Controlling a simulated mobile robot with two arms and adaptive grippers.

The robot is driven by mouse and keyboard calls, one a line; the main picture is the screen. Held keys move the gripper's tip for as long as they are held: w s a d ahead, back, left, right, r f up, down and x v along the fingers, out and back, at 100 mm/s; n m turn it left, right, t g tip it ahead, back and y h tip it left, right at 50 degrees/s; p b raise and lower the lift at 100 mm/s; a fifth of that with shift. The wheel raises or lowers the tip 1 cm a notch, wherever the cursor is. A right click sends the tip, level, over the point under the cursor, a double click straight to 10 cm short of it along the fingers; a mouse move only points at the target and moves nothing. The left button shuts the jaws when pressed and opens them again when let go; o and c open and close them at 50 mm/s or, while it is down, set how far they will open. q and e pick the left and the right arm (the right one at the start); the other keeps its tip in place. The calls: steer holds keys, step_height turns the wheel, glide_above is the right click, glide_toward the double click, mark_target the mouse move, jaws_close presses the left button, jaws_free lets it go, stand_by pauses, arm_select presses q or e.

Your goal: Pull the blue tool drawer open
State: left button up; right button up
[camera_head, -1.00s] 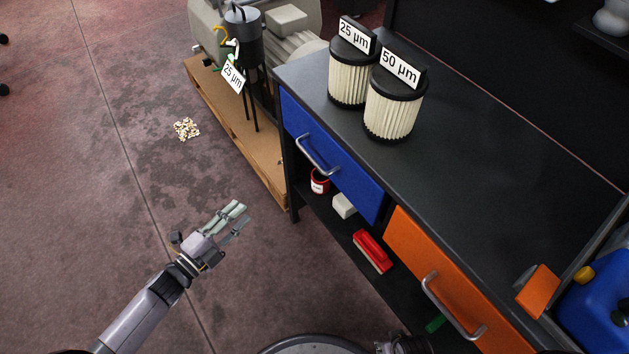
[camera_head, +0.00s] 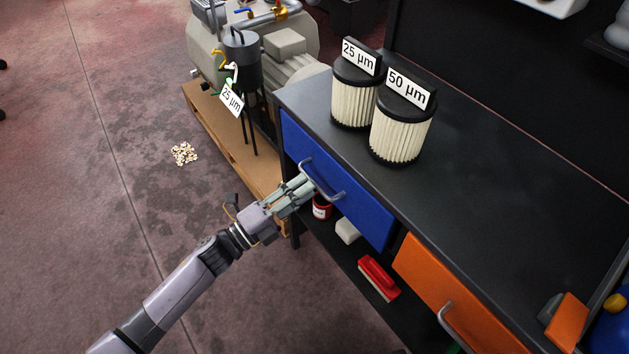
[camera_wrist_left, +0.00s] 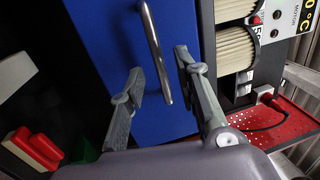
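The blue tool drawer (camera_head: 352,198) sits at the left end of the dark workbench, and its front looks flush with the bench. Its silver bar handle (camera_head: 334,194) runs along the front. My left gripper (camera_head: 306,184) is at the handle's left part. In the left wrist view the blue drawer (camera_wrist_left: 108,50) fills the middle, and the handle (camera_wrist_left: 156,55) reaches down between the two spread fingers (camera_wrist_left: 160,85). The fingers are apart on either side of the handle's line, with gaps to it. My right gripper is not in view.
Two filters, marked 25 µm (camera_head: 355,97) and 50 µm (camera_head: 401,130), stand on the benchtop (camera_head: 470,180). An orange drawer (camera_head: 452,290) is to the right. A red brush (camera_head: 379,278) lies on the shelf below. A pump on a wooden pallet (camera_head: 225,130) stands left of the bench.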

mark_target(314, 181)
arm_select(q)
steer(key=shift+x, duration=1.9)
steer(key=shift+c, duration=0.5)
jaws_close()
